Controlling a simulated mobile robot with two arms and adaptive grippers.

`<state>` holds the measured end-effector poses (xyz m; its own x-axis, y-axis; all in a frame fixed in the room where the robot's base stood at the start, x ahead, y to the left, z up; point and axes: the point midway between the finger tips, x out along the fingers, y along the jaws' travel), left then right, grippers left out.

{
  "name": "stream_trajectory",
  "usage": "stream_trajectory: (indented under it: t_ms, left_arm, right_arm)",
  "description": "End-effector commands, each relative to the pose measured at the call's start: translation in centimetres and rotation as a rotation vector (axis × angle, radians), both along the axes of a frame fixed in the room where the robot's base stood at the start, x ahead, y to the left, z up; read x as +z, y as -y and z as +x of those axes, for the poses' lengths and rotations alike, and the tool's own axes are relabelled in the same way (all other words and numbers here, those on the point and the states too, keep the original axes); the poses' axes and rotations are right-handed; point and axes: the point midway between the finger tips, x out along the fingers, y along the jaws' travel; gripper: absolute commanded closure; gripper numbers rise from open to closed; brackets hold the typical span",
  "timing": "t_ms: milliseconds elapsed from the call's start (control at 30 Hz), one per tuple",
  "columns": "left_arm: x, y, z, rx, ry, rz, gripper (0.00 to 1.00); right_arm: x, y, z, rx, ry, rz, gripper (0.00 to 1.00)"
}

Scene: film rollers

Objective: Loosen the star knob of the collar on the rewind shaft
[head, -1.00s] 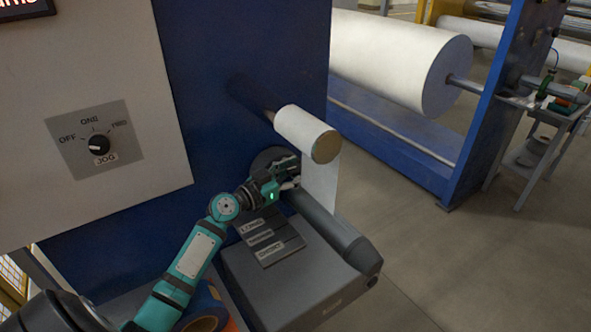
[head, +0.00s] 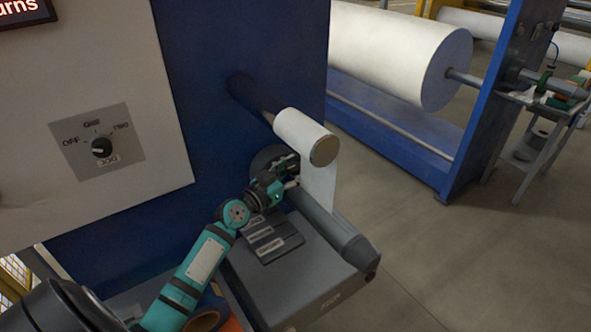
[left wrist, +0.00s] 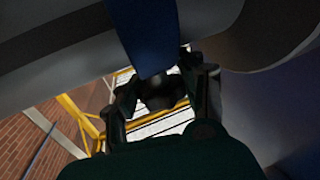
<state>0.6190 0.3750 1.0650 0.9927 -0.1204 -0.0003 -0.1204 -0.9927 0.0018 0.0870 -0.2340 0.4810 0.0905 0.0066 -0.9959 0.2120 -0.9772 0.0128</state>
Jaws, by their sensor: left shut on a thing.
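The grey rewind shaft (head: 345,235) sticks out from the blue machine wall toward the lower right. A dark round collar or flange (head: 264,158) sits at its wall end, partly hidden by my left gripper. My left gripper (head: 291,166) is at that end of the shaft, below the white roll. In the left wrist view my two fingers (left wrist: 160,95) are closed around a dark rounded piece, which appears to be the star knob (left wrist: 161,91). Its star shape cannot be made out. My right gripper is not in view.
A small white roll (head: 306,136) hangs just above my gripper, with its film web (head: 319,188) running down to the shaft. A grey box with labelled plates (head: 310,285) lies below. A selector knob panel (head: 98,145) is at left. Open floor lies at right.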

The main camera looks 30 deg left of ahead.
Motion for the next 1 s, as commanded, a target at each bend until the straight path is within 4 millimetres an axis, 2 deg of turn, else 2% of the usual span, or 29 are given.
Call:
stream_trajectory:
  t_ms: [500,533,700,733,1000]
  left_arm:
    - [-0.34,-0.16,-0.09,0.002,-0.006,0.005,0.93]
    - [-0.34,-0.16,-0.09,0.002,-0.006,0.005,0.60]
    - [-0.24,-0.13,-0.06,0.001,-0.005,0.004,0.38]
    - [-0.22,-0.12,-0.06,0.001,-0.005,0.004,0.34]
    - [-0.12,-0.06,-0.09,0.000,-0.003,0.002,0.34]
  right_arm:
    - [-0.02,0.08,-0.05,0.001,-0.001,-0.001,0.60]
    - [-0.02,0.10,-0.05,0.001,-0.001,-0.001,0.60]
    - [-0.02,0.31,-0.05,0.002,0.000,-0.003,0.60]
    - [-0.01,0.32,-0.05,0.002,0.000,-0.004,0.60]
    - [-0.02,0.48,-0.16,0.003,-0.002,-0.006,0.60]
